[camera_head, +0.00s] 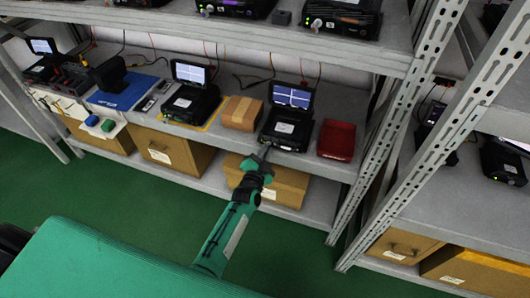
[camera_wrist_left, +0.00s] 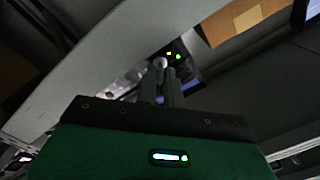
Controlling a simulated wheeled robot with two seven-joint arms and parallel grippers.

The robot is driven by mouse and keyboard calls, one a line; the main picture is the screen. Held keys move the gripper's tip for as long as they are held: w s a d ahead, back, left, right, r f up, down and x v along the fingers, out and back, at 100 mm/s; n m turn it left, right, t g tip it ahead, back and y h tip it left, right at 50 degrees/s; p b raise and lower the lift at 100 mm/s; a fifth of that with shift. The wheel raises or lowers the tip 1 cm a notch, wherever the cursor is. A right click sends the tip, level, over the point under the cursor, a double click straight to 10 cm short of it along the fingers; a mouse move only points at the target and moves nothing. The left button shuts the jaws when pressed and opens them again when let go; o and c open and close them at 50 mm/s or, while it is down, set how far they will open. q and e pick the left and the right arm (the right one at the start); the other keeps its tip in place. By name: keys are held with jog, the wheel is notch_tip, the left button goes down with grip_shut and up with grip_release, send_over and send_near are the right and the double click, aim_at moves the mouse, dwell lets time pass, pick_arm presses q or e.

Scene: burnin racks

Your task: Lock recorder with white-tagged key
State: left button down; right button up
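The black recorder (camera_head: 285,128) with a raised lit screen (camera_head: 291,96) stands on the middle shelf. My left gripper (camera_head: 262,162) is at its front left, reaching up from below. In the left wrist view, the two fingers (camera_wrist_left: 164,84) are close together and point at the recorder's front panel (camera_wrist_left: 130,82). A small whitish round part (camera_wrist_left: 160,63) shows at the fingertips, beside a green and a yellow light. I cannot tell if this is the white-tagged key or a lock, nor whether the fingers hold it. My right gripper is not in view.
A red tray (camera_head: 337,140) is right of the recorder, and a brown box (camera_head: 241,113) is left of it. Another recorder (camera_head: 190,103) stands further left. Cardboard boxes (camera_head: 285,187) fill the lower shelf. A metal rack post (camera_head: 385,140) stands to the right.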

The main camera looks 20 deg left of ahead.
pick_arm(q)
jog(key=n, duration=1.7)
jog(key=shift+a+n, duration=0.1)
jog(key=shift+n, duration=0.3)
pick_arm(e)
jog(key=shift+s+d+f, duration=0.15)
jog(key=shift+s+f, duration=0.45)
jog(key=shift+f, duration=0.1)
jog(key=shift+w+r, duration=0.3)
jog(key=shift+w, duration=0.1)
pick_arm(q)
jog(key=c, duration=1.9)
grip_release()
